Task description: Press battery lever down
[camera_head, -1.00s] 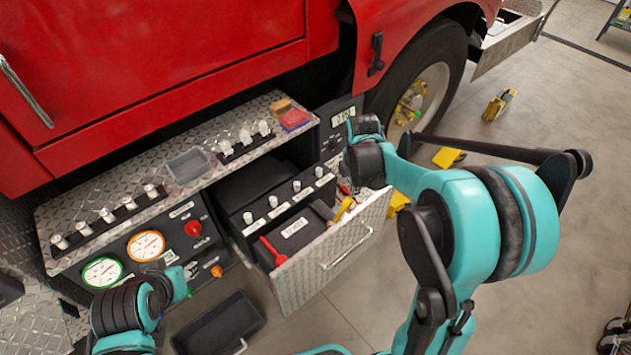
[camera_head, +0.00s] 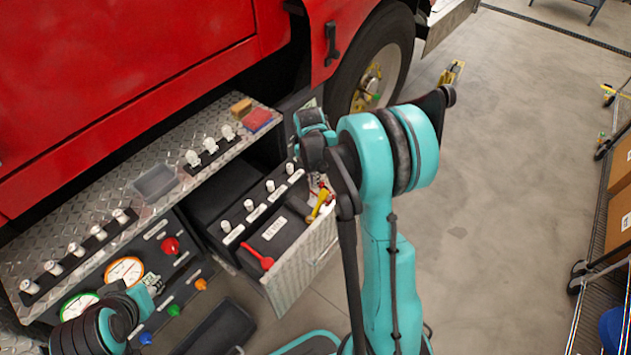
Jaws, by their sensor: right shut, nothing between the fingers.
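The open drawer (camera_head: 300,278) under the red truck holds a red lever (camera_head: 258,258) and a yellow lever (camera_head: 320,207). The labels are too small to read, so I cannot tell which is the battery lever. My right gripper (camera_head: 320,180) is shut and empty, near the yellow lever at the drawer's far right end. My arm largely hides it, and I cannot tell whether it touches anything. My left gripper (camera_head: 142,298) is at the lower left, in front of the gauge panel; its fingers are not clear.
A diamond-plate shelf (camera_head: 205,185) carries white knobs, a grey tray (camera_head: 156,182) and small blocks. A black bin (camera_head: 215,330) lies on the floor below. The truck wheel (camera_head: 375,75) is behind my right arm. A rack with boxes (camera_head: 618,220) stands far right; floor between is clear.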

